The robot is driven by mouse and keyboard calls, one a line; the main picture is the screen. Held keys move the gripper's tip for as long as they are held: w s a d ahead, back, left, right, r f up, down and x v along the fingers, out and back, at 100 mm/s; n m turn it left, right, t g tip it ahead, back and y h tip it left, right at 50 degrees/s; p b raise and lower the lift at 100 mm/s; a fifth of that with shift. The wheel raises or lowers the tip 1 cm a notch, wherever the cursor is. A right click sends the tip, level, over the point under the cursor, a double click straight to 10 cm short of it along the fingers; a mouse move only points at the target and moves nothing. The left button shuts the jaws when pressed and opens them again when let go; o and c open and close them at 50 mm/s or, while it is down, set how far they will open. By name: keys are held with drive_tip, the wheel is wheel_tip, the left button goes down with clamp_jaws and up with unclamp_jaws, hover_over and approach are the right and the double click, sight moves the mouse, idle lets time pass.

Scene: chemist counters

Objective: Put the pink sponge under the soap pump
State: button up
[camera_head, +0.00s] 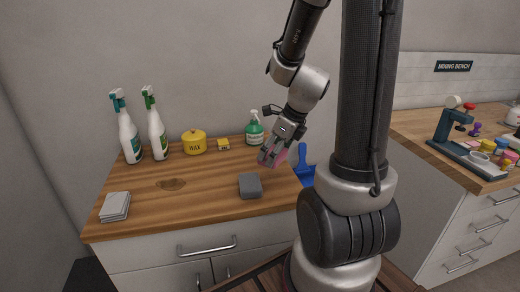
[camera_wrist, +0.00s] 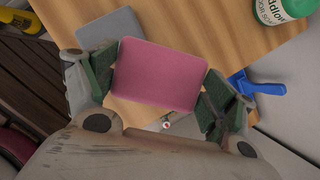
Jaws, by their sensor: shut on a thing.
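My gripper (camera_wrist: 150,90) is shut on the pink sponge (camera_wrist: 160,72), with a finger on each side of it in the wrist view. In the head view my gripper (camera_head: 271,156) holds the sponge (camera_head: 279,157) above the right end of the wooden counter, partly covered by the fingers. The green soap pump (camera_head: 254,129) stands upright at the back of the counter, left of my gripper. In the wrist view the soap bottle (camera_wrist: 280,10) is cut off at the top right corner.
A grey sponge (camera_head: 250,186) lies near the counter's front. A blue dustpan-like tool (camera_head: 304,168) is at the right edge. A yellow wax tin (camera_head: 194,141), a small yellow box (camera_head: 223,144), two spray bottles (camera_head: 129,137) and grey cloths (camera_head: 115,206) occupy the back and left.

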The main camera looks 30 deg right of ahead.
drive_tip(key=w+d, duration=0.1)
drive_tip(key=w, duration=0.4)
drive_tip(key=w+d+f, duration=0.1)
drive_tip(key=w+d, duration=0.1)
drive_tip(key=w, duration=0.3)
drive_tip(key=w+d+f, duration=0.1)
drive_tip(key=w, duration=0.4)
drive_tip(key=shift+w+d+f, duration=0.15)
drive_tip(key=shift+w+d, duration=0.05)
wheel_tip(320, 180, down, 4)
drive_tip(key=shift+f, duration=0.25)
drive_tip(key=shift+w+f, duration=0.1)
drive_tip(key=shift+w, duration=0.05)
drive_tip(key=shift+f, duration=0.1)
drive_tip(key=o, duration=0.6)
